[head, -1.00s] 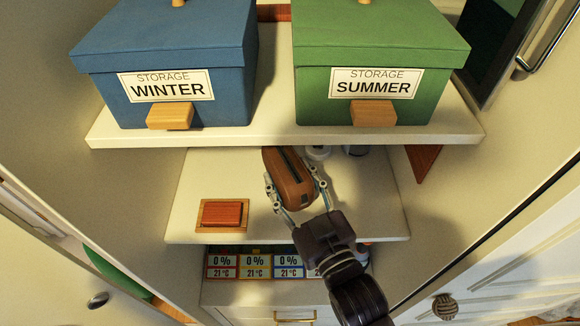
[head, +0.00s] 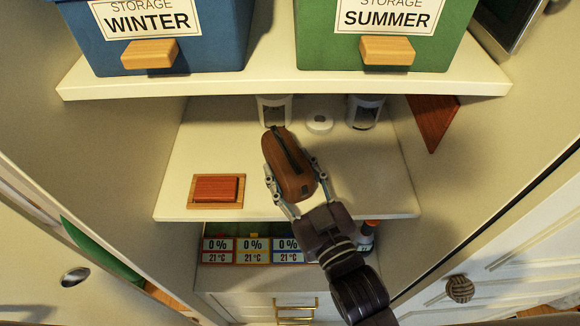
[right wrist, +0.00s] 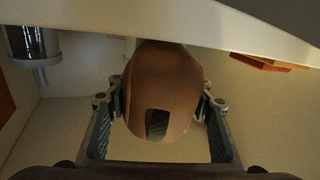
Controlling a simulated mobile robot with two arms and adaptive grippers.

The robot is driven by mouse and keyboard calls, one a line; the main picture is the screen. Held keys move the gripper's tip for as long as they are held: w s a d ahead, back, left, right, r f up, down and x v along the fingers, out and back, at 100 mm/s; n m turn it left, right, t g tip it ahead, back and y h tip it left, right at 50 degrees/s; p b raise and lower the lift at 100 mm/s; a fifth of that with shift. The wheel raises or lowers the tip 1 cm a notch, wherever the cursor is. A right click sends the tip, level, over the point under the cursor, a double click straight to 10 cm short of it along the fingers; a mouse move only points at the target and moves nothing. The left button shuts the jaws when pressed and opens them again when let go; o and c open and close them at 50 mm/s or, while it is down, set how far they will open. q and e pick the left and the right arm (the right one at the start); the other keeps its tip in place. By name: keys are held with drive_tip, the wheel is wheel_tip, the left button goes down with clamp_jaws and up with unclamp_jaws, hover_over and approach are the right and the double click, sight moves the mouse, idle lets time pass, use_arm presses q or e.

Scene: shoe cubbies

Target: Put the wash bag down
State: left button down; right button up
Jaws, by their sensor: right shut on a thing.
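The brown wash bag (head: 286,160) is an elongated rounded case with a dark zip strip along its top. My right gripper (head: 293,182) is shut on its sides and holds it over the middle shelf (head: 350,190). In the right wrist view the bag (right wrist: 162,92) sits between both fingers of my right gripper (right wrist: 162,105). I cannot tell whether the bag touches the shelf. My left gripper is not in view.
A reddish wooden block on a base (head: 216,189) lies at the shelf's left. White-and-dark canisters (head: 366,112) and a small white round item (head: 319,122) stand at the back. The upper shelf (head: 280,83) holds the blue winter box (head: 215,35) and green summer box (head: 440,45). Shelf space right of the bag is clear.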

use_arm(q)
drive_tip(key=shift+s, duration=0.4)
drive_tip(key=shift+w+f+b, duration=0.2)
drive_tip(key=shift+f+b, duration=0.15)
use_arm(e)
drive_tip(key=shift+f, duration=0.6)
drive_tip(key=o, duration=1.4)
drive_tip(key=shift+o, duration=0.2)
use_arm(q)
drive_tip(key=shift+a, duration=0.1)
use_arm(e)
drive_tip(key=v, duration=1.2)
